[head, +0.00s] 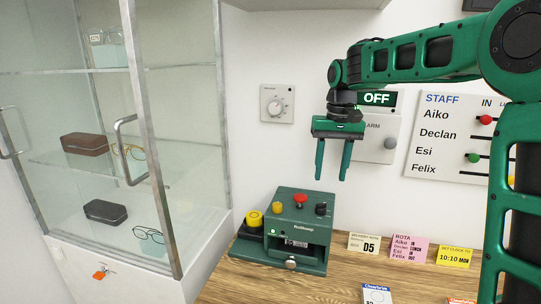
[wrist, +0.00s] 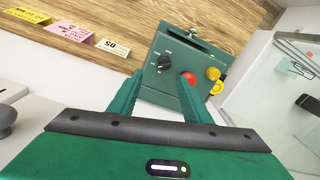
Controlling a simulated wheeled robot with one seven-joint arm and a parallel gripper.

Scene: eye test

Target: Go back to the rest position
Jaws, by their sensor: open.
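My gripper (head: 332,176) hangs in the air in the head view, fingers pointing down and spread apart with nothing between them. It is in front of the white wall, above and a little right of a green machine (head: 272,250) on the wooden counter. In the wrist view my gripper (wrist: 157,95) shows its two green fingers apart, with the green machine (wrist: 165,85) beyond the tips. The machine has a red button (head: 299,199), a black knob (head: 321,208) and yellow parts on and beside it.
A glass cabinet (head: 150,150) with glasses and cases stands at left. A wall dial (head: 277,104), an alarm panel (head: 375,140) reading OFF and a staff board (head: 445,135) are on the wall. Small cards, including a pink card (head: 406,248), stand on the wooden counter (head: 340,270).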

